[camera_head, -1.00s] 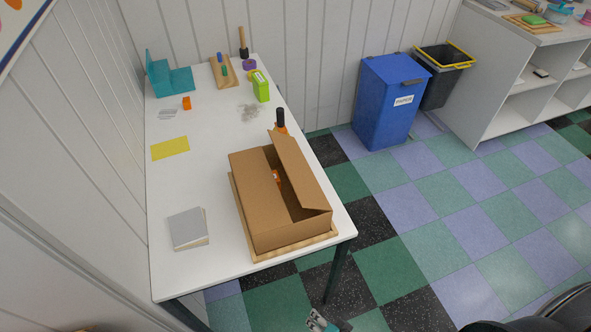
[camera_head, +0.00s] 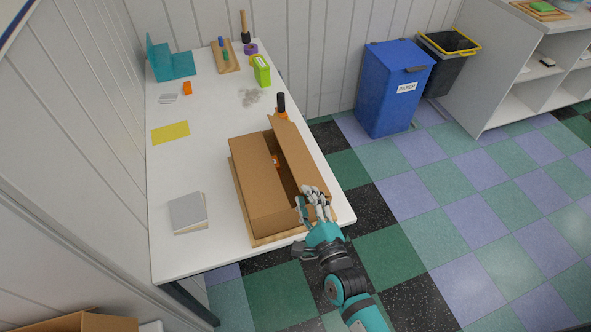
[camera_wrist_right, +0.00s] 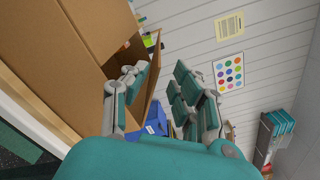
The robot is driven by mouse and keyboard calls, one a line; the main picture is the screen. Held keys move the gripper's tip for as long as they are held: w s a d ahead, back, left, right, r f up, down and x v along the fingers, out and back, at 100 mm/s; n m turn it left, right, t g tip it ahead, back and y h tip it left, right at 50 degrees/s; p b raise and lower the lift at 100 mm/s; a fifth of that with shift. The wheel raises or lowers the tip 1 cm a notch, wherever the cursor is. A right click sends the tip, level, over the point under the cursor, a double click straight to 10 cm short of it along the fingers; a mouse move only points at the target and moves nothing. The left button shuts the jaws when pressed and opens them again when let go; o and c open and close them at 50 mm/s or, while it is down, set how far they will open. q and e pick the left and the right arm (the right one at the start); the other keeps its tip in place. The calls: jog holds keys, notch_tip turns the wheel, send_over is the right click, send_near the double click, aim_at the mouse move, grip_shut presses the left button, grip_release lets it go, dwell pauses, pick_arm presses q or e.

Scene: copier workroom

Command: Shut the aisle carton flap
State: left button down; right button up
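The brown carton (camera_head: 252,172) sits on a wooden board at the front right of the white table, its left flap lying flat. The right, aisle-side flap (camera_head: 292,152) stands up at a slant, leaving a dark gap with a small orange thing inside. My right gripper (camera_head: 312,200) is at the carton's near right corner, close to the flap's near end. In the right wrist view the gripper (camera_wrist_right: 166,82) has its fingers apart, with the carton (camera_wrist_right: 55,50) to the left and the flap (camera_wrist_right: 149,92) close beside the left finger. Contact is unclear. My left gripper is out of view.
An orange-and-black bottle-like object (camera_head: 281,104) stands just behind the carton. A grey notebook (camera_head: 187,211) and a yellow sheet (camera_head: 170,132) lie left of it. A blue paper bin (camera_head: 392,92) stands on the floor. The aisle floor right of the table is clear.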

aim_at(295, 174)
jog(key=x, duration=0.8)
jog(key=shift+w+f+p, duration=0.1)
jog(key=shift+w+p, duration=0.15)
jog(key=shift+p, duration=0.15)
grip_shut()
